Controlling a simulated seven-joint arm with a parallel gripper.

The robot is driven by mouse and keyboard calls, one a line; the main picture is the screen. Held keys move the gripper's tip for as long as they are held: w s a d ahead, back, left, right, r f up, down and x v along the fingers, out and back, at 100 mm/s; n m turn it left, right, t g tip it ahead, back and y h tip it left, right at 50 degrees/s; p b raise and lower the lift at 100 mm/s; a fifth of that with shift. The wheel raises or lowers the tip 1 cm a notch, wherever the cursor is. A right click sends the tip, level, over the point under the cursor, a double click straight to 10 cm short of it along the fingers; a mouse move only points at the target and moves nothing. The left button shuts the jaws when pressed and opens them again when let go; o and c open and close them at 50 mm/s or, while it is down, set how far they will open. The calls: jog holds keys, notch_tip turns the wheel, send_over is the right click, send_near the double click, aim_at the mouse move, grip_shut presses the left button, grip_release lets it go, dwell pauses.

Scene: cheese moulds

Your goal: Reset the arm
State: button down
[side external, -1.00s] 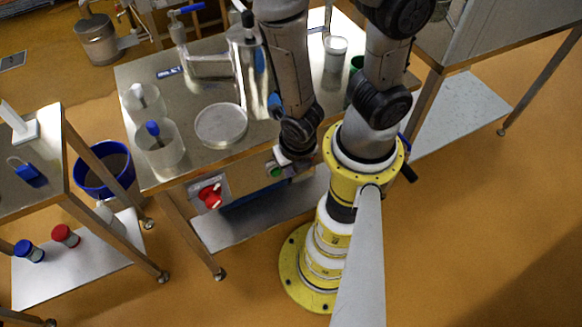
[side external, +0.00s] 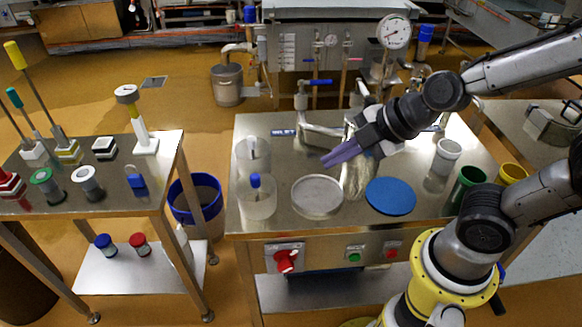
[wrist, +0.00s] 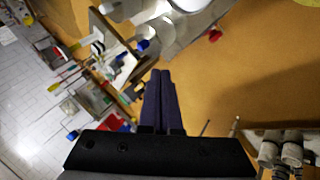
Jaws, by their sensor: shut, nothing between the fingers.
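My gripper (side external: 327,160) is in the side view above the middle of the steel work table (side external: 240,218), in front of the steel vessel there. Its purple fingers are together and point left and slightly down, with nothing between them. In the wrist view the two fingers (wrist: 161,73) lie side by side, closed, with open floor and furniture beyond. My arm reaches in from the right, raised over the table. The gripper looks clear of the white round dish (side external: 317,196) and the blue disc (side external: 390,196), though its exact height is hard to tell.
Two clear beakers (side external: 258,201) stand at the table's left. A pressure gauge (side external: 393,32) rises behind. A side table with brushes (side external: 62,140) stands left; floor lies between.

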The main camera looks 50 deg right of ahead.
jog(key=s+d+r+m+g+h, duration=0.1)
jog(key=s+d+r+m, duration=0.1)
jog(key=s+m, duration=0.3)
jog(key=s+d+r+m+g+h, duration=0.1)
jog(key=s+d+m, duration=0.3)
jog(key=m, duration=0.6)
jog(key=shift+s+d+r+m+h, duration=0.35)
jog(key=shift+s+r, duration=0.25)
jog(key=shift+r, duration=0.2)
